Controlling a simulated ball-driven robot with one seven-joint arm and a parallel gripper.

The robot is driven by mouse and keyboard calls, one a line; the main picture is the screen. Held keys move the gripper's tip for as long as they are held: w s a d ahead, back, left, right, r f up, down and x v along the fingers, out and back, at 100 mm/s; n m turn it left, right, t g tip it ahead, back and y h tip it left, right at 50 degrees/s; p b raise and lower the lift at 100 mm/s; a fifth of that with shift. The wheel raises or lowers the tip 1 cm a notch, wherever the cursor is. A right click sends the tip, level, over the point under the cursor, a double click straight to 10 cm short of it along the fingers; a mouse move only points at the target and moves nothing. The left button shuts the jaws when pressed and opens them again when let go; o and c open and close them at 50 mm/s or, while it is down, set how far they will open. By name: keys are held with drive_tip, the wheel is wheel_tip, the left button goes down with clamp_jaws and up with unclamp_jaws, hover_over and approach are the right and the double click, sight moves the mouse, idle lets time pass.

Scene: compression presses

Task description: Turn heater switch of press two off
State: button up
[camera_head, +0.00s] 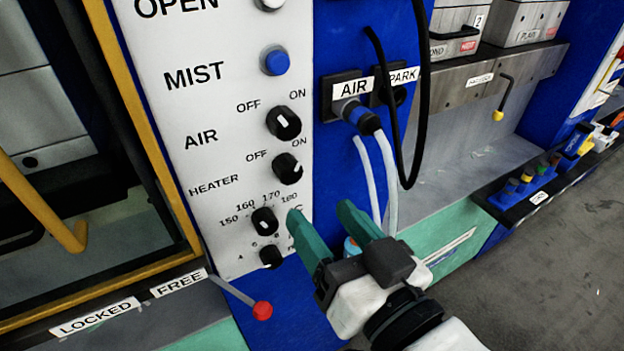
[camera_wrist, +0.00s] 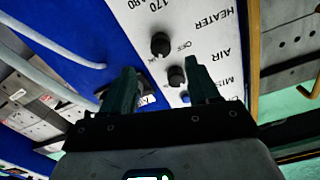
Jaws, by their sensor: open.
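The heater switch (camera_head: 288,168) is a black rotary knob on a white panel (camera_head: 210,110), with OFF and ON printed above it. A pale mark shows on its right side; I cannot tell its exact setting. In the wrist view the heater switch (camera_wrist: 160,44) appears upside down, beyond the space between my fingers. My gripper (camera_head: 322,212) is open, with green fingers, to the lower right of the switch and apart from it. In the wrist view my gripper (camera_wrist: 160,78) has nothing between its fingers. No press number is readable on this panel.
The air knob (camera_head: 284,122) and blue mist button (camera_head: 275,61) sit above the heater switch. The temperature knob (camera_head: 265,221) and another knob (camera_head: 271,256) sit below. A red-tipped lever (camera_head: 262,310) is at lower left. Hoses (camera_head: 388,170) hang from the air connector at right.

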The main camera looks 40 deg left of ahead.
sight(295, 177)
drive_tip(key=p+x, duration=0.1)
drive_tip(key=x, duration=0.7)
drive_tip(key=shift+c, duration=0.3)
drive_tip(key=c, duration=1)
drive_tip(key=shift+f, duration=0.1)
drive_tip(key=shift+n, duration=0.4)
drive_tip(key=n+b, duration=0.3)
drive_tip(key=n, duration=0.1)
drive_tip(key=shift+w+f+n+b, duration=0.1)
drive_tip(key=shift+f+n+b, duration=0.05)
drive_tip(key=shift+n+b, duration=0.25)
drive_tip(key=n+b, duration=0.2)
drive_tip(key=n, duration=0.1)
drive_tip(key=shift+d, duration=0.1)
drive_tip(key=shift+w+n+b, duration=0.1)
drive_tip(key=shift+n+b, duration=1)
drive_tip(key=shift+n, duration=0.5)
drive_tip(key=shift+o, duration=0.2)
drive_tip(key=shift+r, duration=0.2)
